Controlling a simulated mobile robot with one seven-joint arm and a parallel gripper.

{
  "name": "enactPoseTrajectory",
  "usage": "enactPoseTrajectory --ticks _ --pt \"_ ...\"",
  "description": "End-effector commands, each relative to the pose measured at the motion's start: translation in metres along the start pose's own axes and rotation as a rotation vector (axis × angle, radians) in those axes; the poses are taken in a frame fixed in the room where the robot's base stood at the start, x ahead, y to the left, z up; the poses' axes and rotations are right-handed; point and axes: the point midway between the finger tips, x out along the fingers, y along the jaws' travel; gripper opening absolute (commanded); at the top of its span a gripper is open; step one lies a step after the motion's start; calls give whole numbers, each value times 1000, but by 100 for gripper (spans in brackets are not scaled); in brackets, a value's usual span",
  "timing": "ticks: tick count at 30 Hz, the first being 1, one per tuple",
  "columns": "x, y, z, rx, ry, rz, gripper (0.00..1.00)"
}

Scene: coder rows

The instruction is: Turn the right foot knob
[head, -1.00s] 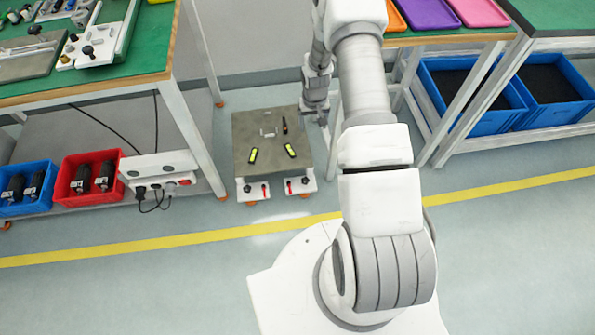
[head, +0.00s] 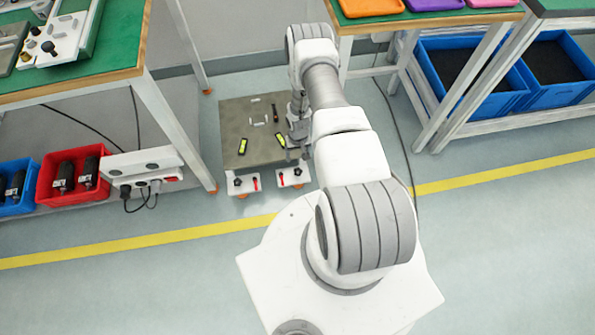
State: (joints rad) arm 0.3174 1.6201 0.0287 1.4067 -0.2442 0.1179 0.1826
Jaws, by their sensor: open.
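A low cart (head: 235,120) with a grey-brown top stands on the floor between the benches. Two white foot plates stick out at its front edge. The right foot plate (head: 291,182) bears a small dark knob (head: 297,171) and a red lever (head: 281,180). The left foot plate (head: 243,190) has a similar dark knob (head: 237,182) and red lever (head: 256,183). My gripper (head: 299,152) is open and points down by the cart's right front corner, just behind the right foot knob in the picture. Its fingertips are small and partly hidden, and I see no contact with the knob.
Black-and-yellow items (head: 242,146) lie on the cart top. A bench leg (head: 180,120) stands left of the cart; a red bin (head: 72,175) and a white socket box (head: 144,165) are further left. Blue bins (head: 470,95) are at right. Floor in front is clear.

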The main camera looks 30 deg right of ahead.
Motion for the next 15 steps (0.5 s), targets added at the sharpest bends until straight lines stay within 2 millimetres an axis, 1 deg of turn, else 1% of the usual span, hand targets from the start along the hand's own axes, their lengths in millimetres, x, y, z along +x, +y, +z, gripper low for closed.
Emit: enactPoseTrajectory --ticks 1,3,12,15 --pt "18 0 1 0 -1 0 76" --pt "33 0 1 1 -1 0 76" --pt "98 0 0 0 0 0 76" --pt "114 0 0 0 -1 0 76"
